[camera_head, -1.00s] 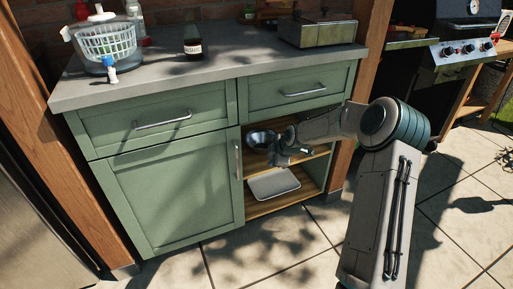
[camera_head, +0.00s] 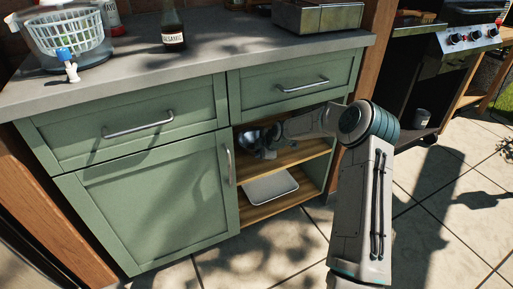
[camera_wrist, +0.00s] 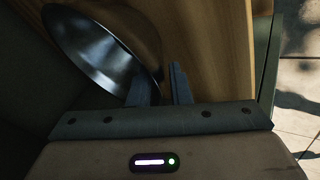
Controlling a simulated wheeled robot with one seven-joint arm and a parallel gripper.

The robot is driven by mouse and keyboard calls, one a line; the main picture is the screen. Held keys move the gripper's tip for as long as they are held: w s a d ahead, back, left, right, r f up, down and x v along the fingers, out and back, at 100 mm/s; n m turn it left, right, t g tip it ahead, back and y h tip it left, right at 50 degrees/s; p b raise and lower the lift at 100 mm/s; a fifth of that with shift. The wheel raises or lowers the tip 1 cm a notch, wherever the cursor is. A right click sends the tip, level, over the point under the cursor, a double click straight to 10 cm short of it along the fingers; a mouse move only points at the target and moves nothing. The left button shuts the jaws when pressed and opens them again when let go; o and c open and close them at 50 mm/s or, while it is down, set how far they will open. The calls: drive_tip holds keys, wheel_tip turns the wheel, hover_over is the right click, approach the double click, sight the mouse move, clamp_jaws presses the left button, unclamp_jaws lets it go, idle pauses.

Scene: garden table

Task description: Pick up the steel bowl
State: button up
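The steel bowl (camera_head: 250,137) sits inside the open lower right compartment of the green cabinet, on the wooden shelf (camera_head: 287,157). In the wrist view the shiny bowl (camera_wrist: 92,52) appears tilted in the picture at the upper left, its near edge reaching my fingers. My gripper (camera_wrist: 160,84) has its two fingers apart. The bowl's rim shows at the gap between them, with one finger over the bowl's side and the other just outside the rim. I see no clear contact. In the head view my gripper (camera_head: 264,152) is at the bowl, partly hiding it.
A grey tray (camera_head: 269,187) lies on the lower shelf. A closed green door (camera_head: 150,205) with an upright handle borders the compartment on the left; drawers (camera_head: 295,85) are above. On the counter stand a basket (camera_head: 68,32), a dark bottle (camera_head: 173,35) and a metal box (camera_head: 318,16).

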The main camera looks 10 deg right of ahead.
drive_tip(key=x, duration=0.2)
drive_tip(key=shift+w+f, duration=0.15)
drive_tip(key=shift+f, duration=0.1)
drive_tip(key=shift+r, duration=0.1)
clamp_jaws()
